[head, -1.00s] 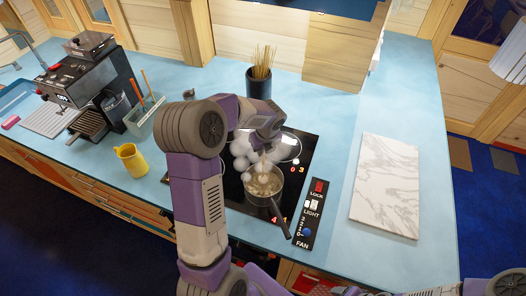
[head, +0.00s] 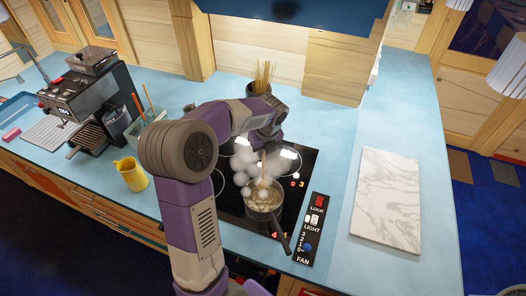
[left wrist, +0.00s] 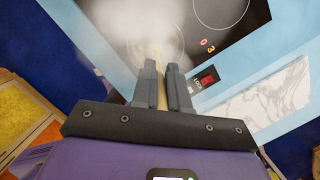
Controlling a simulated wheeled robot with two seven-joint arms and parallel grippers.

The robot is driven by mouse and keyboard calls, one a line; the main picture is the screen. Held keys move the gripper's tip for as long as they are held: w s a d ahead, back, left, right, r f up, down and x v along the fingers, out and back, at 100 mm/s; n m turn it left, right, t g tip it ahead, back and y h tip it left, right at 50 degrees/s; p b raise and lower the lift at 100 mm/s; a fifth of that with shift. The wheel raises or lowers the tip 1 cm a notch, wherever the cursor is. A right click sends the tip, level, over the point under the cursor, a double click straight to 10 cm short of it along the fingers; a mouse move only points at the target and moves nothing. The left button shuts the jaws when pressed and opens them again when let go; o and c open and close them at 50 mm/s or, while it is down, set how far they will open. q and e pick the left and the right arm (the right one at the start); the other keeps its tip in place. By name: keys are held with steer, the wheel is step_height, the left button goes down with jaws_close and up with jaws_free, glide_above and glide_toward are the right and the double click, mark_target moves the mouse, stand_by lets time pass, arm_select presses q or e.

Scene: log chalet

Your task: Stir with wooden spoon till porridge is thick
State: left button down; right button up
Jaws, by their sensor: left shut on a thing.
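A saucepan (head: 264,206) of pale, lumpy porridge (head: 262,197) stands on the front of the black hob, its dark handle pointing toward the front right. White steam puffs rise over and behind it. My left gripper (head: 266,146) is above the pan, shut on the wooden spoon (head: 263,171), which points down into the porridge. In the left wrist view the gripper (left wrist: 162,85) has its two fingers close together, with a sliver of pale wood between them; steam hides the pan there. My right gripper is not in view.
The black hob (head: 297,171) shows lit red digits, with a control panel (head: 312,228) at its right. A marble board (head: 388,198) lies further right. A dark pot of thin sticks (head: 259,88) stands behind, a yellow mug (head: 131,174) and coffee machine (head: 88,97) at left.

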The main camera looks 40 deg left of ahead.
arm_select(q)
steer(key=shift+w+a+v, duration=0.1)
steer(key=shift+a+v, duration=0.05)
steer(key=shift+v, duration=0.7)
steer(key=shift+w+a+v, duration=0.1)
steer(key=shift+a+v, duration=0.1)
steer(key=shift+v, duration=0.6)
steer(key=shift+w+a+v, duration=0.1)
steer(key=shift+a+v, duration=0.05)
steer(key=shift+v, duration=0.7)
steer(key=shift+r, duration=0.1)
